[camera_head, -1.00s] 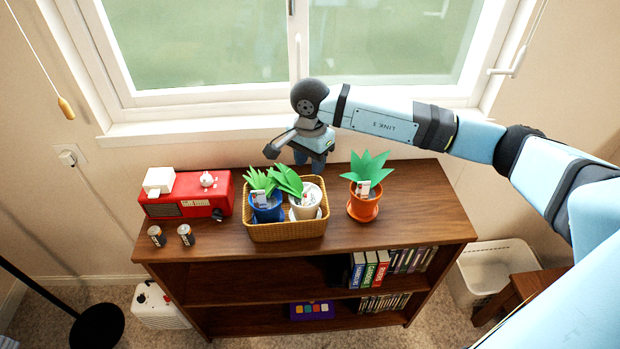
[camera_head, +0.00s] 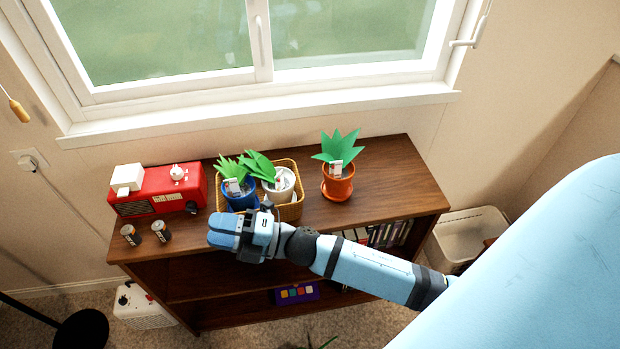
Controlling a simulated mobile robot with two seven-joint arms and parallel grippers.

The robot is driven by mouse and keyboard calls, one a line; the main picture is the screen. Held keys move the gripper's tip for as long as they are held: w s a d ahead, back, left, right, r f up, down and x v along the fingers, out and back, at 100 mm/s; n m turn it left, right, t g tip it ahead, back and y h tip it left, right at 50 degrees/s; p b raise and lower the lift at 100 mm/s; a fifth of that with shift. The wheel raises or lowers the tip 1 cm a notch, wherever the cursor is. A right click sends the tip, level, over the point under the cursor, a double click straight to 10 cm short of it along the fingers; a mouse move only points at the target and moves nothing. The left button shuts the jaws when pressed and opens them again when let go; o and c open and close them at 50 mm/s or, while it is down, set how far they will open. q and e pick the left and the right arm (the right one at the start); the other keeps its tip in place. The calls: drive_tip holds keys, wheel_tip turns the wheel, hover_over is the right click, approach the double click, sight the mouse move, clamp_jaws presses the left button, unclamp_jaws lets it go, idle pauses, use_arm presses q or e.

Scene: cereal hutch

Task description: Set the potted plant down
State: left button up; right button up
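My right gripper (camera_head: 222,232) is in front of the wicker basket (camera_head: 290,212), at the front edge of the shelf top. Its blue fingers lie close together, and I cannot tell whether they are fully shut; I see no pot in them. A plant in a blue pot (camera_head: 240,198) and one in a white pot (camera_head: 281,187) stand in the basket. A plant in an orange pot (camera_head: 337,185) stands upright on its saucer to the right of the basket. Green leaf tips (camera_head: 328,343) show at the bottom edge; what bears them is hidden. My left gripper is out of view.
The top is clear right of the orange pot. A white bin (camera_head: 465,235) stands on the floor at the right.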

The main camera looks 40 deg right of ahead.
drive_tip(key=s+d+f+m+g+h, duration=0.1)
drive_tip(key=s+d+f+m+h, duration=0.4)
drive_tip(key=f+m, duration=0.5)
drive_tip(key=s+d+f+m+g+h, duration=0.1)
drive_tip(key=s+d+f+m+h, duration=0.4)
drive_tip(key=m, duration=0.9)
drive_tip(key=s+f+h, duration=0.3)
drive_tip(key=s+f, duration=0.1)
drive_tip(key=f, duration=0.1)
drive_tip(key=shift+s+f, duration=0.25)
drive_tip(key=shift+f, duration=0.15)
drive_tip(key=shift+d, duration=0.1)
wheel_tip(320, 180, up, 8)
drive_tip(key=p, duration=0.8)
drive_tip(key=shift+d+g+p, duration=0.2)
drive_tip(key=shift+g+p, duration=0.1)
drive_tip(key=shift+r, duration=0.3)
